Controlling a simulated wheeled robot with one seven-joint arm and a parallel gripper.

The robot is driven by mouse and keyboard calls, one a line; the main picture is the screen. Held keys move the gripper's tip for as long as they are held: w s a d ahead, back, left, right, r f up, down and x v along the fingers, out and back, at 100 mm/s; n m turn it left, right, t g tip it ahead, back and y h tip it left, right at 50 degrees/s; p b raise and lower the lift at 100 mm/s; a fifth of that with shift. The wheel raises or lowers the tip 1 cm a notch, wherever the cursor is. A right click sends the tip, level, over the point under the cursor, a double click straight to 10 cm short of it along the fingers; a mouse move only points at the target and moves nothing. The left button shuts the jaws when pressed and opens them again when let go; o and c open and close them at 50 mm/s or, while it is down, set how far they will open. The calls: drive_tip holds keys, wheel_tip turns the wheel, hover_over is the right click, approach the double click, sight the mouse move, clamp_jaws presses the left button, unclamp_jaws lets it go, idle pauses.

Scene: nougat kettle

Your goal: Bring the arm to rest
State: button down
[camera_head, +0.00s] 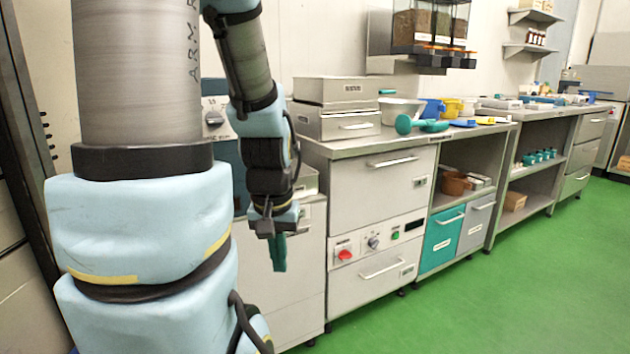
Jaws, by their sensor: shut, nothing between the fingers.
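My arm fills the left of the head view, with grey links and light blue joint covers. The forearm hangs down, and my gripper (278,252) points at the floor in front of the metal cabinets. Its green fingers are together, with nothing seen between them. It hangs below the counter top (365,146), left of the cabinet with the red knob. My gripper looks clear of the cabinet fronts, though the exact gap cannot be told.
The counter carries metal boxes (337,123), a teal scoop (422,125), a pale bowl (400,108) and a yellow container (452,107). Cabinets with protruding handles (393,161) line the wall. Dispensers (430,27) hang above. The green floor (520,270) at right is clear.

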wheel_tip(320, 180, up, 18)
drive_tip(key=p, duration=1.6)
drive_tip(key=shift+r, duration=0.2)
